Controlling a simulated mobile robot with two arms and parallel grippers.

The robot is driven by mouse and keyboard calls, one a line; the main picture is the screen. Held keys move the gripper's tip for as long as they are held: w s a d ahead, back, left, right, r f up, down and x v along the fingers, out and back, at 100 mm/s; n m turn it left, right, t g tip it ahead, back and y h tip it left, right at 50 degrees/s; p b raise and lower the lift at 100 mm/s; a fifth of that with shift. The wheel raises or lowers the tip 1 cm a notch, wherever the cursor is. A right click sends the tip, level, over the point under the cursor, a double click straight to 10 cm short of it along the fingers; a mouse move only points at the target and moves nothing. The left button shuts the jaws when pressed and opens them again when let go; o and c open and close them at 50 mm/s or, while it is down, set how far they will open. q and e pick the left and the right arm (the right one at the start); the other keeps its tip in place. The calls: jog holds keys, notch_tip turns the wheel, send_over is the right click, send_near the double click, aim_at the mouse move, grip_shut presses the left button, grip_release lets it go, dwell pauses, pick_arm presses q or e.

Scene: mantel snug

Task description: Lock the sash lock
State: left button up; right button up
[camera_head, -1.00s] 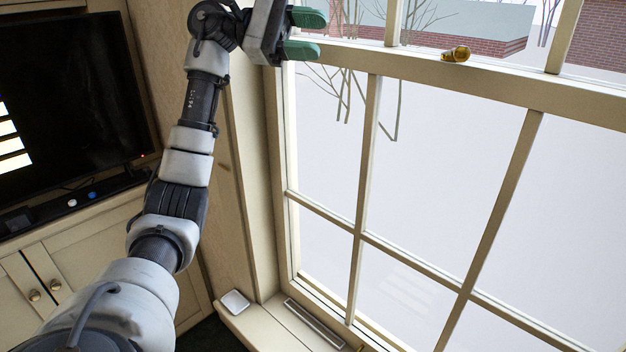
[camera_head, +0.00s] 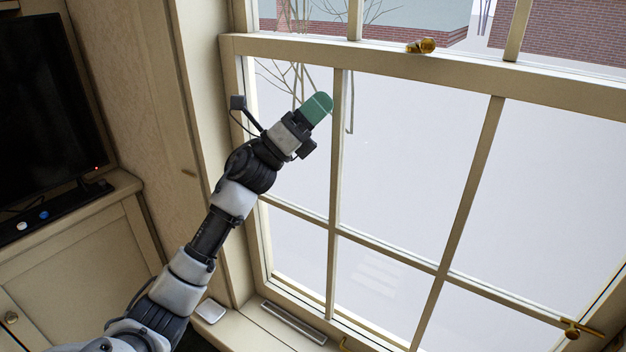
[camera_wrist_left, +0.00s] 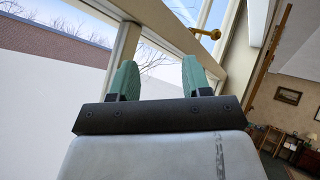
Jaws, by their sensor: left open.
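The brass sash lock (camera_head: 421,45) sits on the cream meeting rail (camera_head: 480,72) of the window, up and to the right of my gripper in the head view. A brass piece that looks like this lock (camera_wrist_left: 205,33) also shows in the left wrist view, beyond the right finger. My left gripper (camera_head: 316,108) is in front of the upper left pane, below the rail and apart from the lock. In the left wrist view its two green fingers (camera_wrist_left: 158,78) stand apart with nothing between them. My right gripper is not in view.
A brass fitting (camera_head: 578,328) is on the window frame at lower right. A dark television (camera_head: 45,105) stands on a cabinet (camera_head: 85,255) at left. A small white square item (camera_head: 210,311) lies on the sill. The space before the panes is clear.

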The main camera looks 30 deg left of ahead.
pick_arm(q)
notch_tip(320, 180, down, 14)
jog(key=s+n+t+y, duration=0.1)
jog(key=n+t+y, duration=0.2)
jog(key=n+y, duration=1.3)
jog(key=shift+s+a+n, duration=0.15)
jog(key=shift+n, duration=2.15)
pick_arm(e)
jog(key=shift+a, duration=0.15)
pick_arm(q)
jog(key=shift+f, duration=0.1)
